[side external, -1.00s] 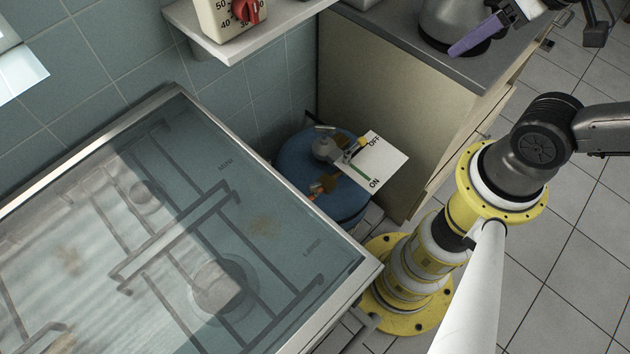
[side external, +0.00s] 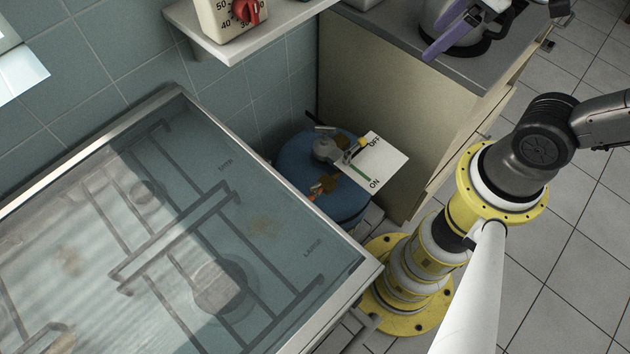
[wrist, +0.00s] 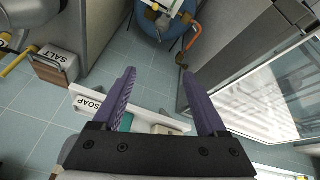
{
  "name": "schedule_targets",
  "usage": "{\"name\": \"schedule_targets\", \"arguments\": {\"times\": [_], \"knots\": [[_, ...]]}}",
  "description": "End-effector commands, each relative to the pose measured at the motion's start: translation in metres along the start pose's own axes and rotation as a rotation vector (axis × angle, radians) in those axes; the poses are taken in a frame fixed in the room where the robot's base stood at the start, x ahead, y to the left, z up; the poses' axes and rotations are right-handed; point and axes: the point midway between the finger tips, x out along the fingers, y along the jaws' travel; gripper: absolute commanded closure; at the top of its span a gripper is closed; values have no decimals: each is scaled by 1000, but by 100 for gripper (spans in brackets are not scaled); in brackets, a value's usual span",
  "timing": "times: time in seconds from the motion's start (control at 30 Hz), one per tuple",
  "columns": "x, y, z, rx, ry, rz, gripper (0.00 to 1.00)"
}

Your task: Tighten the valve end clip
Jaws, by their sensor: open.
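The blue gas cylinder (side external: 300,166) stands on the floor between the stove and the cabinet. It carries a grey valve (side external: 325,149) with a yellow part and an ON/OFF card (side external: 376,162). An orange-brown fitting (side external: 325,185) shows at its near side; I cannot make out the clip itself. In the wrist view the cylinder (wrist: 143,24) is at the top, with an orange hose (wrist: 190,42) curving down its right side. My gripper (side external: 436,42) has purple fingers, open and empty, high near the cabinet top. In the wrist view my gripper (wrist: 158,73) points toward the cylinder, well apart from it.
The glass-covered stove (side external: 225,215) fills the left foreground. The cabinet (side external: 400,105) rises beside the cylinder, with a metal pot (side external: 452,18) on top. A wall shelf (side external: 245,38) holds a dial timer (side external: 225,14). SOAP (wrist: 90,103) and SALT (wrist: 60,66) labels show in the wrist view.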

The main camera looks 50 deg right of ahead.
Motion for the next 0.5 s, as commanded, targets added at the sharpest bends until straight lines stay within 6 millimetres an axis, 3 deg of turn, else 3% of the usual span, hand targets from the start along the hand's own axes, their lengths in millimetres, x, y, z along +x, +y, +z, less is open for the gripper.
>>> {"name": "schedule_targets", "arguments": {"times": [0.2, 0.4, 0.5], "knots": [[67, -12, -51, -601, -84, -98, 25], [144, -39, -79, -1153, -115, -210, 25], [187, -57, -83, -1428, -117, -277, 25]]}}
